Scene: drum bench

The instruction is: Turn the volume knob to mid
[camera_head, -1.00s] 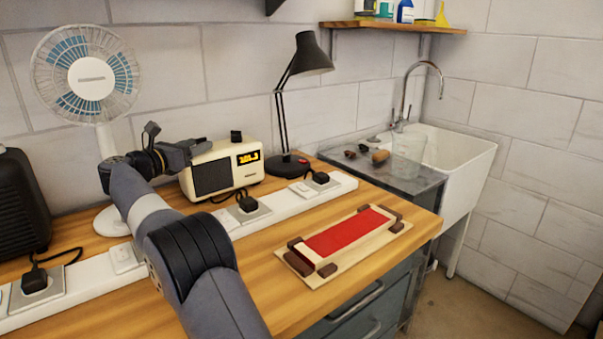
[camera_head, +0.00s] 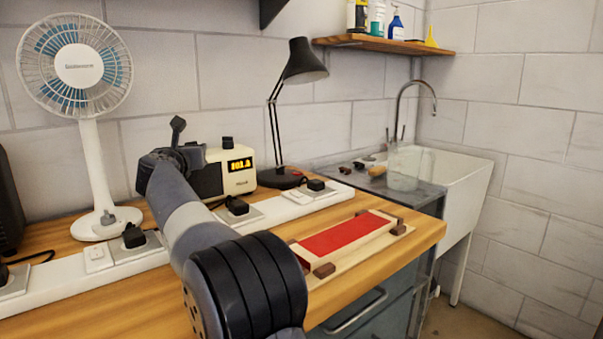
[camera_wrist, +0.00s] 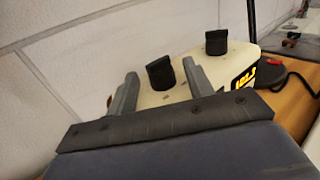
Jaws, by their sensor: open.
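The cream radio (camera_head: 240,181) stands on the bench behind the white power strip, with a lit yellow display. Two black knobs rise from its top in the wrist view: a near knob (camera_wrist: 161,74) and a far knob (camera_wrist: 216,43). The far knob also shows in the head view (camera_head: 227,142). I cannot read which one is the volume knob or where it is set. My gripper (camera_wrist: 159,80) is open, its grey fingers on either side of the near knob with gaps visible. I cannot tell how deep the knob sits between them. In the head view my arm hides the near knob.
A white fan (camera_head: 97,170) stands left of my arm, and a black lamp (camera_head: 283,180) stands right of the radio. The power strip (camera_head: 275,209) with plugs runs in front. A red-topped wooden board (camera_head: 345,233) lies at the front right.

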